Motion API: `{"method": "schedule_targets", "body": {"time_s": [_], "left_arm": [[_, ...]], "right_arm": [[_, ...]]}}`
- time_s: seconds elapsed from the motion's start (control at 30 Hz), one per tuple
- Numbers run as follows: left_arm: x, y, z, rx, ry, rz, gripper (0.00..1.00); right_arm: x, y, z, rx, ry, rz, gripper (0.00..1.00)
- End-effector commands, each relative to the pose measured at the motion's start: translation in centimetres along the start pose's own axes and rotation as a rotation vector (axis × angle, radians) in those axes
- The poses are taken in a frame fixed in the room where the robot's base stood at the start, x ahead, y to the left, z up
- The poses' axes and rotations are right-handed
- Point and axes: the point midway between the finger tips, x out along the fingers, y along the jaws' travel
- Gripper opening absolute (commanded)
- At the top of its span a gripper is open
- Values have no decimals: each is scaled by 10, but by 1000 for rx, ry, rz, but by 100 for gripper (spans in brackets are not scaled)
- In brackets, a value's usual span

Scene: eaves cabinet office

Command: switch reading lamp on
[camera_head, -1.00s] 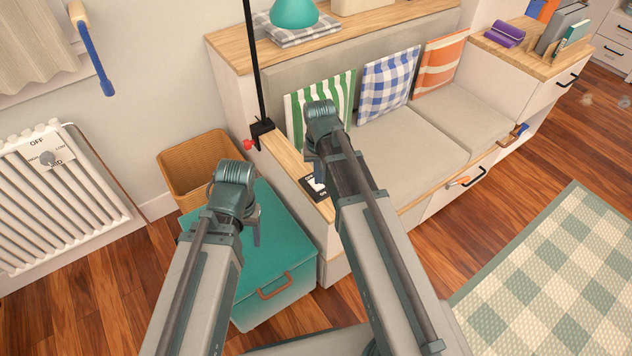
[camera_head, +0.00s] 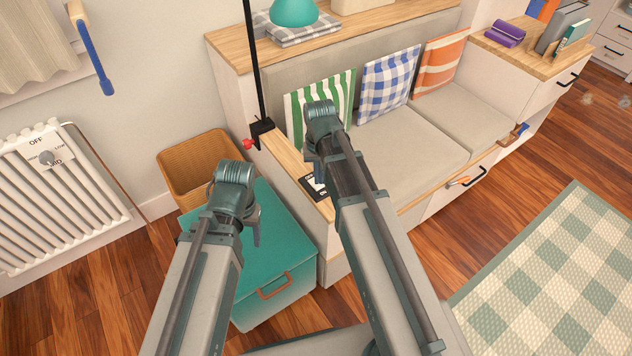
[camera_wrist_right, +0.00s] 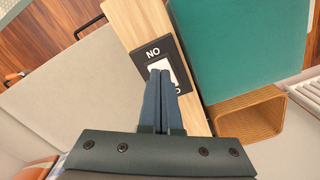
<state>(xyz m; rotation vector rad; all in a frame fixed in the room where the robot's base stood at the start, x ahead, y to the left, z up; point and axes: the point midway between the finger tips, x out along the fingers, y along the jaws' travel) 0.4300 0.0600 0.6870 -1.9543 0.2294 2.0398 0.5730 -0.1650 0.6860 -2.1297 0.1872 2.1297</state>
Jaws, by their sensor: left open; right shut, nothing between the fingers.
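A dark switch plate with a white rocker (camera_wrist_right: 158,70) is set in the wooden ledge. In the right wrist view its upper label reads "NO" upside down, and the lower label is partly hidden by my fingers. The plate also shows in the head view (camera_head: 314,188). My right gripper (camera_wrist_right: 160,74) is shut and empty, its fingertips over the rocker; I cannot tell whether they touch it. A black lamp pole (camera_head: 255,70) with a red-knobbed clamp stands at the ledge's back end; its top is out of view. My left gripper (camera_head: 256,234) is open, over the teal chest.
The teal chest (camera_head: 285,235) and a wicker basket (camera_head: 190,150) stand left of the ledge. A cushioned bench (camera_head: 405,145) with several pillows lies to the right. A radiator (camera_head: 60,200) is at the left.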

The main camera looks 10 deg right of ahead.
Motion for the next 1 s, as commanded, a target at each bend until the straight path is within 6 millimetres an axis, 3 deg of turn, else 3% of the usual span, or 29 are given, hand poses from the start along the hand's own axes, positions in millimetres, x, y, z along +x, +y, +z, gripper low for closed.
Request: {"method": "schedule_targets", "body": {"time_s": [1.0], "left_arm": [[15, 1, -1, 0, 0, 0, 62]], "right_arm": [[15, 0, 0, 0, 0, 0, 0]]}}
